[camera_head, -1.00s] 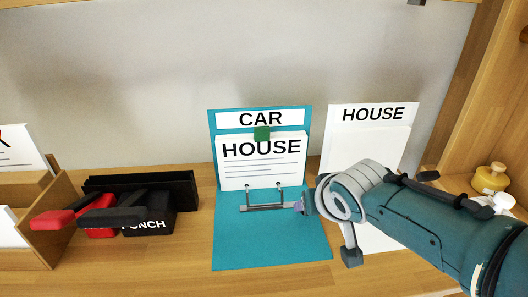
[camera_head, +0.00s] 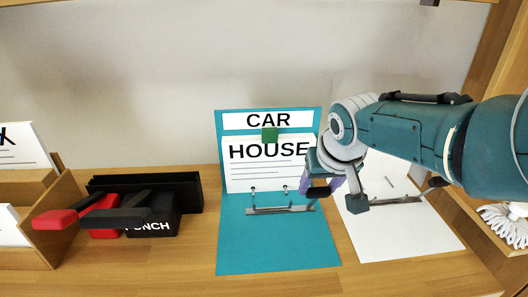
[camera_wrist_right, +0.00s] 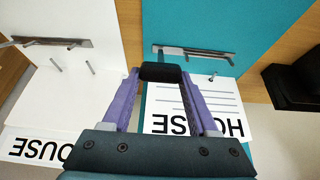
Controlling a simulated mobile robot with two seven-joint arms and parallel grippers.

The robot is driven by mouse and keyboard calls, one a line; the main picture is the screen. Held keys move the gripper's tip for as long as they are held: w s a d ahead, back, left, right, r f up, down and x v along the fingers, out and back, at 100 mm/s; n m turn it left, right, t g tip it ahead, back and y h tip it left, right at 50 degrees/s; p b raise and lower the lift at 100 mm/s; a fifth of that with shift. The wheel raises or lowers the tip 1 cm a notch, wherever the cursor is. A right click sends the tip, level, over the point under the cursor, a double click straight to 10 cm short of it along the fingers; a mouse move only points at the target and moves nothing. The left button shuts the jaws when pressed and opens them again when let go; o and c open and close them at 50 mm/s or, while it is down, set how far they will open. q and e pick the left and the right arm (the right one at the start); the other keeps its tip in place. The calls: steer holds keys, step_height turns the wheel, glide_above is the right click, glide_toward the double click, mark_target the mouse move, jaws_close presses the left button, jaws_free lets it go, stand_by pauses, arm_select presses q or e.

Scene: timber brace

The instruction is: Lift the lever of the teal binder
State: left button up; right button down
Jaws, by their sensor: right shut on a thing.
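The teal binder (camera_head: 235,250) lies open on the wooden desk, its back part upright with a CAR label (camera_head: 268,120). A HOUSE sheet (camera_head: 250,180) rests against that back part. Its metal ring mechanism (camera_head: 280,210) runs across the lower part and shows in the wrist view (camera_wrist_right: 195,52). My right gripper (camera_head: 322,188) is at the right end of this mechanism, its purple fingers either side of the black lever tip (camera_wrist_right: 160,72). It is shut on that lever. The lever's thin stem is mostly hidden. My left gripper is out of view.
A white HOUSE binder (camera_head: 400,240) lies open just right, partly behind my right arm. Bare desk shows in front.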

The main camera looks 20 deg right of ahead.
steer(key=shift+w+d+r, duration=0.1)
steer(key=shift+w+r, duration=0.2)
steer(key=shift+w, duration=0.05)
steer(key=c, duration=0.5)
jaws_free()
steer(key=shift+c, duration=0.2)
steer(key=shift+o, duration=0.7)
steer(key=shift+w+r, duration=0.1)
steer(key=shift+w, duration=0.1)
steer(key=shift+o, duration=1.2)
steer(key=shift+s+f, duration=0.2)
steer(key=p+v, duration=1)
steer(key=shift+s, duration=0.1)
